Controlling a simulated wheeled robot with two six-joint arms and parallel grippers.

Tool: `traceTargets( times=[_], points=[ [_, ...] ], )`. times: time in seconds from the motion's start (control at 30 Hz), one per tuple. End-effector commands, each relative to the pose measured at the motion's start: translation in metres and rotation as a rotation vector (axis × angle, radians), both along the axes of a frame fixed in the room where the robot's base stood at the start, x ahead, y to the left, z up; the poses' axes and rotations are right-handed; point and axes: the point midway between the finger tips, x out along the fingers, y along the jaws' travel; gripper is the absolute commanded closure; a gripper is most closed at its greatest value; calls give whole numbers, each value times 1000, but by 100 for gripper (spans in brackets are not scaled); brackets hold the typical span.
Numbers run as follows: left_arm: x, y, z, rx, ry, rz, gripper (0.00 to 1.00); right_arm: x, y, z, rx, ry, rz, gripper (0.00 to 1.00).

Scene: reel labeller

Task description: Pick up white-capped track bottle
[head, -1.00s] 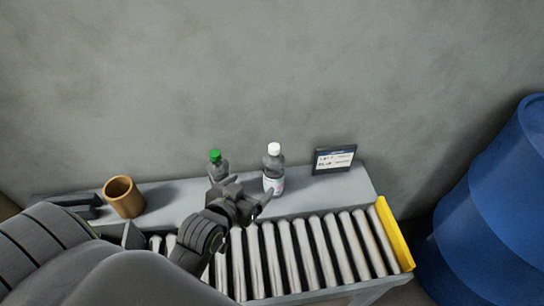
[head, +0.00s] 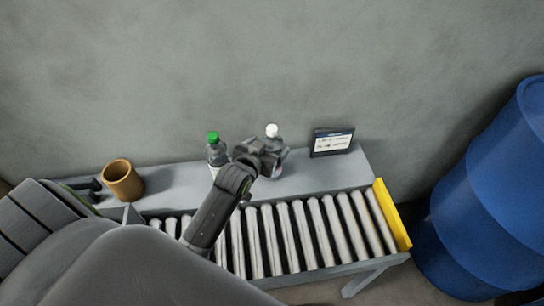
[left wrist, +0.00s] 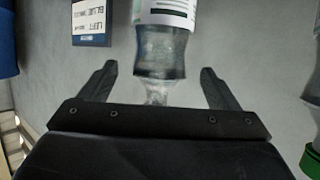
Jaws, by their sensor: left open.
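The white-capped bottle (head: 273,131) stands on the grey ledge behind the rollers. In the head view my left gripper (head: 268,158) is in front of it and hides much of its body. My left gripper (left wrist: 157,72) is open and holds nothing. The bottle's cap is hidden in the wrist view. My right gripper is not in view.
A green-capped bottle (head: 214,150) stands just left of my left gripper. A brown cup (head: 123,181) is farther left. A small sign (head: 332,142) stands to the right. A roller conveyor (head: 310,232) with a yellow end stop (head: 391,215) runs in front; a blue barrel (head: 480,190) is at right.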

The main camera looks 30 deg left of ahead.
Motion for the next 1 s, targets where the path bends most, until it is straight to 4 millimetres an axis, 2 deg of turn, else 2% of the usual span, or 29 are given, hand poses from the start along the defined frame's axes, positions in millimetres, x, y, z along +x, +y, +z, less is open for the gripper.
traceTargets(
  times=[0.33, 0.67, 1.0],
  points=[
    [37, 2, -18, 1, 0, 0, 17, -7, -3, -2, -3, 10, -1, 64],
    [42, 2, -20, 1, -1, 0, 17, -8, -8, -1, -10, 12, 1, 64],
    [42, 2, -20, 0, -1, 0, 60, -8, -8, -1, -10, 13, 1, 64]
  ],
)
